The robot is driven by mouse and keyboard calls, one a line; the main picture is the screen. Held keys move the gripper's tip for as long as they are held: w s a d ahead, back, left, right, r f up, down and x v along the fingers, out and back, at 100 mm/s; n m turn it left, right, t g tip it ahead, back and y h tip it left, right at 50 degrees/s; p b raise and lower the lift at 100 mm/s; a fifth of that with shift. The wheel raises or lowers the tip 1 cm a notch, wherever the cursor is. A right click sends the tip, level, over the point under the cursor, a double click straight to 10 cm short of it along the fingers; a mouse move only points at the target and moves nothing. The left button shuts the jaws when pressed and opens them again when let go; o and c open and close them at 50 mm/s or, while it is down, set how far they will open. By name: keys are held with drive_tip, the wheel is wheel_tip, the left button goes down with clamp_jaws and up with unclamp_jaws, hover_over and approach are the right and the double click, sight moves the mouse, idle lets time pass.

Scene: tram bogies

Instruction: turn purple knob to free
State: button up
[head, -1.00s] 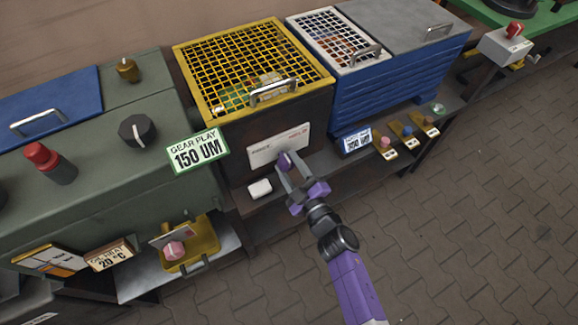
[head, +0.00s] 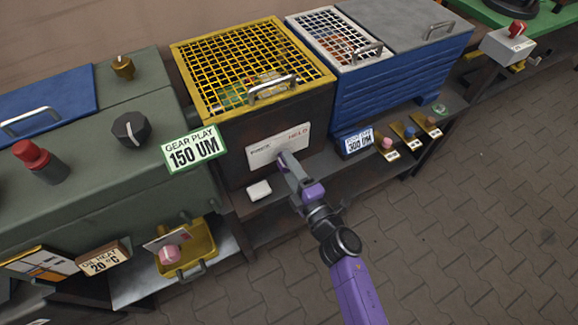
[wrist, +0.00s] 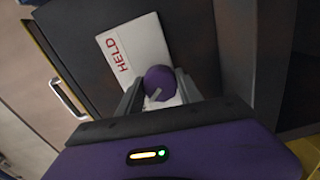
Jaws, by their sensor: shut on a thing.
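The purple knob (wrist: 160,80) sits on a white plate (head: 268,153) on the front of the dark box with the yellow grid lid. The plate also shows in the wrist view (wrist: 135,45), with red HELD lettering at one end; the word at its other end is too small to read. My gripper (head: 283,160) reaches the plate from the front and hides most of the knob in the head view. In the wrist view my gripper (wrist: 158,88) has a finger on each side of the knob, shut on it. A short pale mark shows on the knob's face, toward the lower left.
A small white block (head: 259,190) lies on the shelf just below the plate. A GEAR PLAY sign (head: 194,149) stands to the left. A 300 UM sign (head: 357,141) and several small coloured knobs lie to the right. The paved floor in front is open.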

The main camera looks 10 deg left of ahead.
idle(0.3)
drive_tip(key=o, duration=1.4)
drive_tip(key=shift+c, duration=0.2)
drive_tip(key=p+v, duration=0.1)
drive_tip(key=v, duration=0.6)
drive_tip(key=shift+s+d, duration=0.2)
drive_tip(key=shift+s, duration=0.15)
